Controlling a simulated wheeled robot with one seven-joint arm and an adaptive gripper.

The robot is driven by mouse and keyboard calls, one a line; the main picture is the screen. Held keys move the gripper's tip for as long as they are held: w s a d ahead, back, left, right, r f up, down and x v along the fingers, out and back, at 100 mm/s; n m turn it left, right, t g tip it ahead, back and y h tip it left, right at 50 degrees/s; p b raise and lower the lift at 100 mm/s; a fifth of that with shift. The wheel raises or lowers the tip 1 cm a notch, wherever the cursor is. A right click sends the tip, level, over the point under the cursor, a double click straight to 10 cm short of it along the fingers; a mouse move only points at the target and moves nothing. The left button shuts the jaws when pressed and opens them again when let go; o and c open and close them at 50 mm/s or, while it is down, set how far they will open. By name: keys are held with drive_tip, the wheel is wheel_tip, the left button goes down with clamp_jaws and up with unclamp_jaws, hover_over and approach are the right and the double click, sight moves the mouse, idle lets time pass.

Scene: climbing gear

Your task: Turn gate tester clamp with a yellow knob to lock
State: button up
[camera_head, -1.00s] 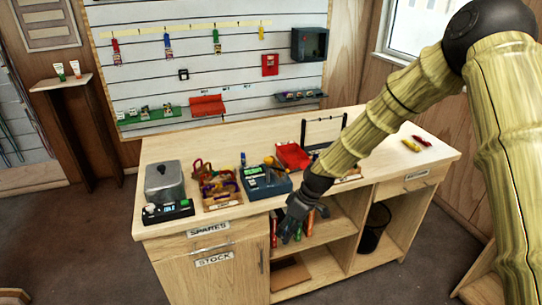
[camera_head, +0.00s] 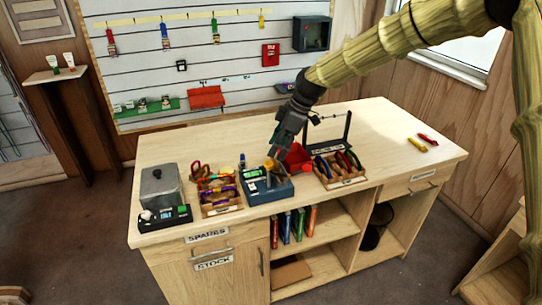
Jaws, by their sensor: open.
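The gate tester (camera_head: 284,191) is a dark blue box with a small greenish screen, standing near the front middle of the workbench. A yellow-orange knob (camera_head: 269,166) shows at its back edge. My gripper (camera_head: 273,155) is open, points down and hangs just above and behind the tester, close over the knob. I cannot tell whether the fingers touch the knob. The clamp's exact position is too small to make out.
Left of the tester is a wooden tray (camera_head: 222,210) of carabiners, then a grey metal box (camera_head: 160,187) on a black base. Right are a red bin (camera_head: 297,157) and another gear tray (camera_head: 345,182). The bench top (camera_head: 400,170) is mostly clear to the right.

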sight(269, 163)
drive_tip(key=shift+p+x, duration=0.85)
drive_tip(key=shift+x, duration=1.95)
clamp_jaws()
